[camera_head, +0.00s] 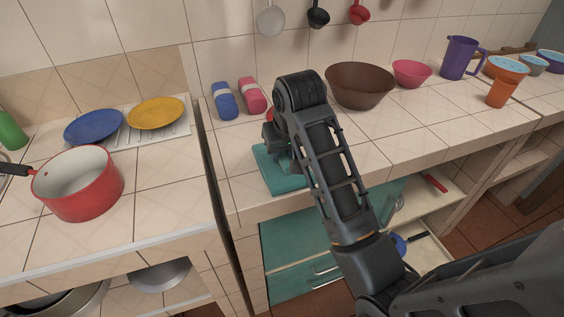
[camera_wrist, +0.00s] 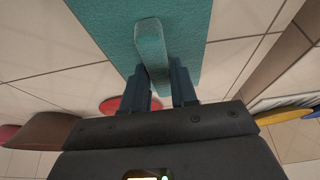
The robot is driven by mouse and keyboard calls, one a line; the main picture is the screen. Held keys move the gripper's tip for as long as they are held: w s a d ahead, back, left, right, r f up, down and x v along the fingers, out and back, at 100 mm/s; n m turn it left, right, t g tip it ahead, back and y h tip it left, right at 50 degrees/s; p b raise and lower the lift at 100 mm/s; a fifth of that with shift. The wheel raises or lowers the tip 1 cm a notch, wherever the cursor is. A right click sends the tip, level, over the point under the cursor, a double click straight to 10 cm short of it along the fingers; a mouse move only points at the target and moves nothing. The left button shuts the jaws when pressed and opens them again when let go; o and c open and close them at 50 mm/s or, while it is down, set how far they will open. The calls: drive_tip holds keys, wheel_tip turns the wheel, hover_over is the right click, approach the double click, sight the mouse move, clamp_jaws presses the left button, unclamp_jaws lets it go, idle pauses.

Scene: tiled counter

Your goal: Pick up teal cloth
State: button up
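The teal cloth (camera_head: 269,170) lies near the front edge of the tiled counter, partly hidden behind my arm. In the wrist view, the teal cloth (camera_wrist: 107,14) is a flat sheet with a raised, rounded strip along its middle. My gripper (camera_head: 284,150) is low over the cloth, its fingertips mostly hidden in the head view. In the wrist view, my gripper (camera_wrist: 160,82) has its two dark fingers apart, with the near end of the strip between them. The strip nearly fills the gap. I cannot tell whether the fingers press on it.
A brown bowl (camera_head: 357,88) and a pink bowl (camera_head: 411,74) stand to the right. A red pot (camera_head: 79,187) stands left, beyond a gap.

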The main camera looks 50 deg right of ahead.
clamp_jaws()
